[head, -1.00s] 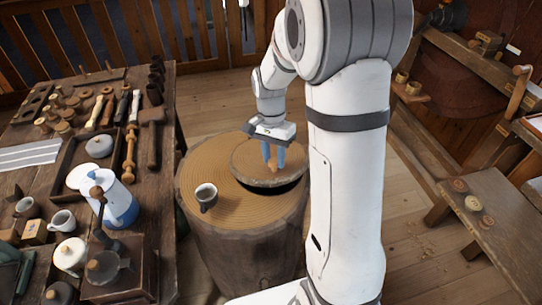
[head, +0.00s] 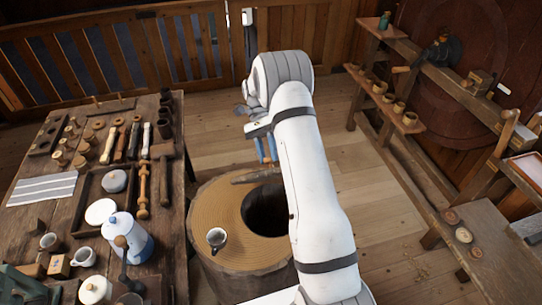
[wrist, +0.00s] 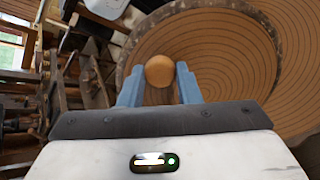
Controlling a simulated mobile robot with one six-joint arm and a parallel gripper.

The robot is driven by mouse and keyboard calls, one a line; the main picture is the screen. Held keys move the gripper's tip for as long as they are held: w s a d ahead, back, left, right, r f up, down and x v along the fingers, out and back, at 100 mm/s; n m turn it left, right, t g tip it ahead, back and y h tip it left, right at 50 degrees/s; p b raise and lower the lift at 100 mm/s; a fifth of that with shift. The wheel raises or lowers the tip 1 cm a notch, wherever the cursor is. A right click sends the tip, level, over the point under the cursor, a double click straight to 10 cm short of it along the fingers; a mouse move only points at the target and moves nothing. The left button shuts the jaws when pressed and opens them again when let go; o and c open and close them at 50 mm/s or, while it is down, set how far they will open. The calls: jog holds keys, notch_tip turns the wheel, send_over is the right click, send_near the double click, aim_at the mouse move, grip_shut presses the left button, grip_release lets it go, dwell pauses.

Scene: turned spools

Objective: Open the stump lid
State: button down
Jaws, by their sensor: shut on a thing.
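The stump (head: 215,205) has a ringed tan top with a dark round opening (head: 262,208) in it. The stump lid (head: 250,177) shows nearly edge-on as a thin slab at the far side of the opening, tilted up. My gripper (head: 266,158) has blue fingers and is above the lid. In the wrist view my gripper (wrist: 160,76) is shut on the lid's round wooden knob (wrist: 159,69). The ringed lid face (wrist: 215,45) with its dark bark rim fills much of that view. My arm hides part of the opening's right side.
A cup (head: 216,238) stands on the stump near the opening's left edge. A cluttered workbench (head: 172,190) with tools and a blue-white pot (head: 133,240) is at left. Shelves and a low bench (head: 500,235) are at right. Floor behind the stump is clear.

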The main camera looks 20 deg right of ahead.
jog(key=shift+w+r+g, duration=0.25)
jog(key=shift+w+g, duration=0.15)
jog(key=shift+w, duration=0.35)
jog(key=c, duration=1.1)
grip_release()
jog(key=shift+o, duration=0.2)
jog(key=shift+s, duration=0.1)
